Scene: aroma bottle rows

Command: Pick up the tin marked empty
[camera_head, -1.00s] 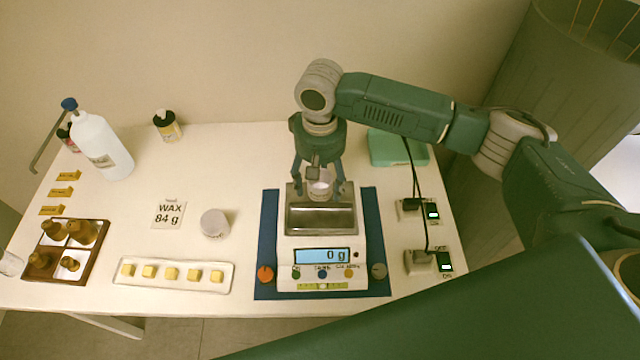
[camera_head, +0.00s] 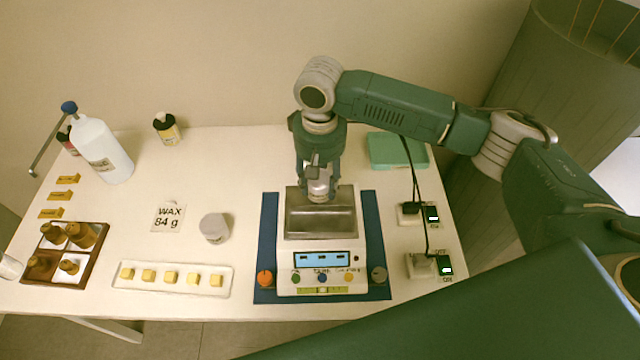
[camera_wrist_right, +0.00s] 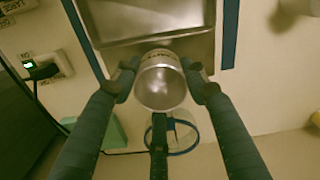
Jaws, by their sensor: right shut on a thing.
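A small silvery tin (camera_head: 319,186) is between the fingers of my right gripper (camera_head: 318,178), at the back edge of the scale's metal pan (camera_head: 320,222). In the right wrist view the fingers press on both sides of the tin (camera_wrist_right: 161,82); its marking cannot be read. I cannot tell whether the tin touches the pan. A second, pale round tin (camera_head: 214,227) stands on the table left of the scale (camera_head: 322,277). My left gripper is not in view.
A tray of yellow cubes (camera_head: 172,291), a WAX 84 g card (camera_head: 168,217) and a rack of brown bottles (camera_head: 98,258) are at left. A white bottle (camera_head: 101,150) stands behind. Cabled switches (camera_head: 418,266) lie right. A blue-rimmed clear container (camera_wrist_right: 182,137) shows near the tin.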

